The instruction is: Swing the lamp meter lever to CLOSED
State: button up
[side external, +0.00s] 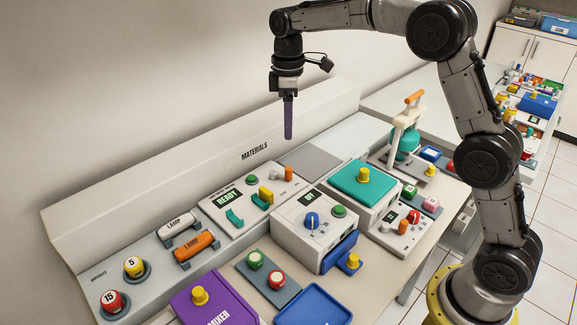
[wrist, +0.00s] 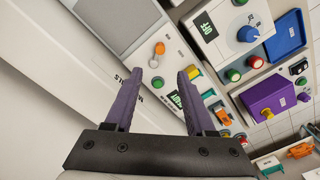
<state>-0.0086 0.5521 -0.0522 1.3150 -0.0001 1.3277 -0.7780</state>
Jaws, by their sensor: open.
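My gripper (side external: 288,137) hangs high above the back of the bench, near the MATERIALS panel, fingers pointing down. In the wrist view its two purple fingers (wrist: 163,78) are spread apart with nothing between them. Below it to the front is a white panel (side external: 228,203) with a READY display, a teal lever (side external: 234,217) and a yellow lever (side external: 266,195). An orange-capped lever (side external: 289,173) stands at that panel's back right end; it also shows in the wrist view (wrist: 159,48), just beyond the fingertips. I cannot read which one is marked lamp meter or CLOSED.
A white unit with a blue knob (side external: 312,220) and a teal box (side external: 364,184) stand to the right. A purple mixer (side external: 215,303) is in front. The air around my gripper is clear.

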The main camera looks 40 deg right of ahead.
aim_at(288, 168)
notch_tip(288, 168, down, 13)
dwell(0.4)
grip_shut()
